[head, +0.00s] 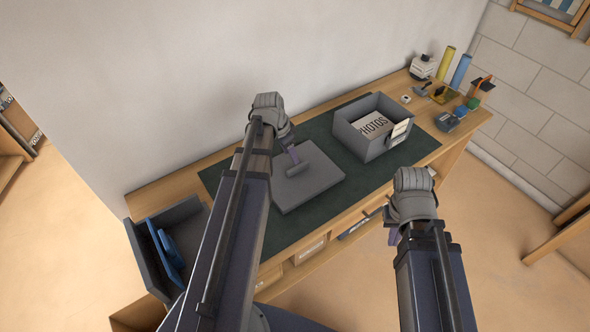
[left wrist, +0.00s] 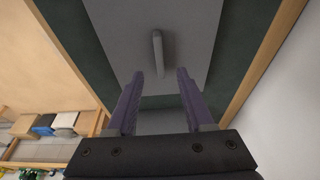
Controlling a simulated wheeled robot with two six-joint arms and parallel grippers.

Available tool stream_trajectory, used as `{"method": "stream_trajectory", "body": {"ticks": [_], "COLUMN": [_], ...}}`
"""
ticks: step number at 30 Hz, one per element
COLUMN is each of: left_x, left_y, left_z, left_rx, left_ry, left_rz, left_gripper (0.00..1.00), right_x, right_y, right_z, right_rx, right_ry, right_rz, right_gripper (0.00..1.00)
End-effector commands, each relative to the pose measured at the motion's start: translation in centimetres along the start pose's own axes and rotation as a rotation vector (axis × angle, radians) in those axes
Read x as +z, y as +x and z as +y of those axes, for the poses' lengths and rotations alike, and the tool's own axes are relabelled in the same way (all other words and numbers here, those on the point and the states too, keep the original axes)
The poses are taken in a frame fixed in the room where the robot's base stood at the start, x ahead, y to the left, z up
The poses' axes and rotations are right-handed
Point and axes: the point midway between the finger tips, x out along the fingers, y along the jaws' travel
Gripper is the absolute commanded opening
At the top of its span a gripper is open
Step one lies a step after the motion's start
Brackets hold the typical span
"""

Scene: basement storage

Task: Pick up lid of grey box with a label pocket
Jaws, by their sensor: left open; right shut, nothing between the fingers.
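The grey lid (head: 310,193) lies flat on a dark green mat, with a raised bar handle (head: 299,169) on top. My left gripper (head: 293,156) is open above the lid, by the handle. In the left wrist view my left gripper (left wrist: 160,74) points at the lid (left wrist: 192,38), and the handle (left wrist: 157,52) shows ahead between the fingertips; contact cannot be told. My right gripper (head: 393,234) is shut and empty, in front of the table edge.
The mat (head: 225,179) covers the middle of the wooden table (head: 157,197). A dark grey bin (head: 150,262) with blue contents is at the left end. Bottles, yellow and blue rolls (head: 461,70) and small items crowd the far right end. A wall runs behind.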

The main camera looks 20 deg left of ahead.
Motion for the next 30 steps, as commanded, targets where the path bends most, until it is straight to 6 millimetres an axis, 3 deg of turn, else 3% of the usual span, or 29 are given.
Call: {"method": "stream_trajectory", "body": {"ticks": [9, 17, 30], "left_x": [0.0, -0.1, -0.5], "left_y": [2.7, 3.0, 7.8], "left_z": [0.0, 0.1, 0.0], "left_rx": [0.0, 0.0, 0.0], "left_ry": [-0.001, -0.001, -0.001], "left_rz": [-0.001, -0.002, -0.002], "left_gripper": [0.53, 0.53, 0.53], "right_x": [-0.1, -0.2, -0.4], "right_y": [2.6, 2.8, 7.3], "right_z": [-0.2, -0.3, -0.7], "right_rx": [0.0, 0.0, 0.0], "right_ry": [0.0, 0.0, 0.0], "right_rz": [0.0, 0.0, 0.0], "right_gripper": [0.0, 0.0, 0.0]}}
